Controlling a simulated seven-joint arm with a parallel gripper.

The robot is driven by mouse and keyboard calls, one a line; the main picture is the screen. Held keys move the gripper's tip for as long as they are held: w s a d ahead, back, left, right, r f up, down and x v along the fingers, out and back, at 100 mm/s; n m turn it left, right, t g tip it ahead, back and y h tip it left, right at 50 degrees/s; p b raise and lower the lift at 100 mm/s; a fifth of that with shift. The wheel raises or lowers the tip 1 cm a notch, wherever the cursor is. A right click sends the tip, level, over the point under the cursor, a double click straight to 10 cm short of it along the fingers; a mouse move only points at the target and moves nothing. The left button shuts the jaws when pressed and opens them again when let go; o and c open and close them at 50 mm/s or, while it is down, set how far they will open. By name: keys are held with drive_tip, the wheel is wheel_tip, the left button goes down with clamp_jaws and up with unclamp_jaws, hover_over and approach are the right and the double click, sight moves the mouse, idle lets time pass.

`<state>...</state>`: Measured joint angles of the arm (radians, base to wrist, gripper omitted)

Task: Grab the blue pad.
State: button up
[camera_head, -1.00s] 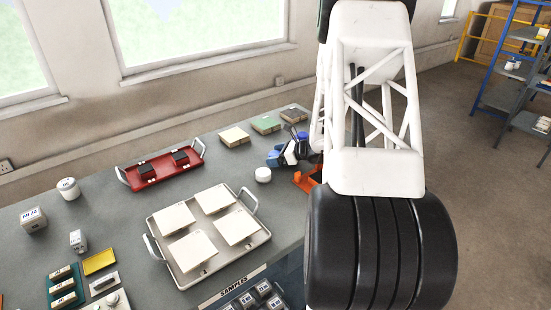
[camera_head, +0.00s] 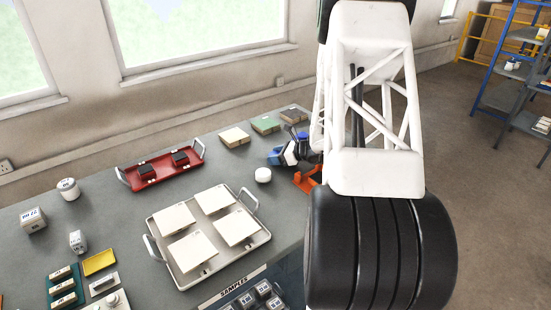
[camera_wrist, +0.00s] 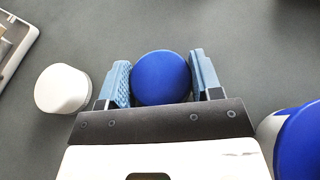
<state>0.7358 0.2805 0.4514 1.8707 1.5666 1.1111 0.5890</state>
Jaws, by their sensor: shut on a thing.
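The blue pad (camera_wrist: 161,78) is a round blue piece in the wrist view, between the two light-blue fingers of my gripper (camera_wrist: 163,84). The fingers are shut on it, one at its left side and one at its right. In the head view my gripper (camera_head: 278,156) is low over the right part of the bench; the pad cannot be made out there. A round white pad (camera_wrist: 62,89) lies just left of the fingers in the wrist view, and on the bench in the head view (camera_head: 263,175).
A blue-and-white object (camera_wrist: 298,140) is close on the right in the wrist view. A tray with white tiles (camera_head: 176,262), a red tray (camera_head: 134,183) and an orange object (camera_head: 306,178) are nearby.

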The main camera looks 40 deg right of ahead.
drive_tip(key=shift+r, duration=0.15)
drive_tip(key=shift+r, duration=0.45)
drive_tip(key=shift+s+a+r, duration=0.1)
drive_tip(key=shift+s+r, duration=0.1)
drive_tip(key=shift+r, duration=1.05)
drive_tip(key=s+a, duration=0.2)
drive_tip(key=s, duration=0.2)
drive_tip(key=s+a+r, duration=0.1)
drive_tip(key=s+a, duration=0.2)
drive_tip(key=s, duration=0.2)
drive_tip(key=s+a, duration=0.2)
drive_tip(key=s, duration=0.2)
drive_tip(key=shift+s+a+r, duration=0.15)
drive_tip(key=shift+s+a, duration=0.1)
drive_tip(key=shift+a, duration=0.1)
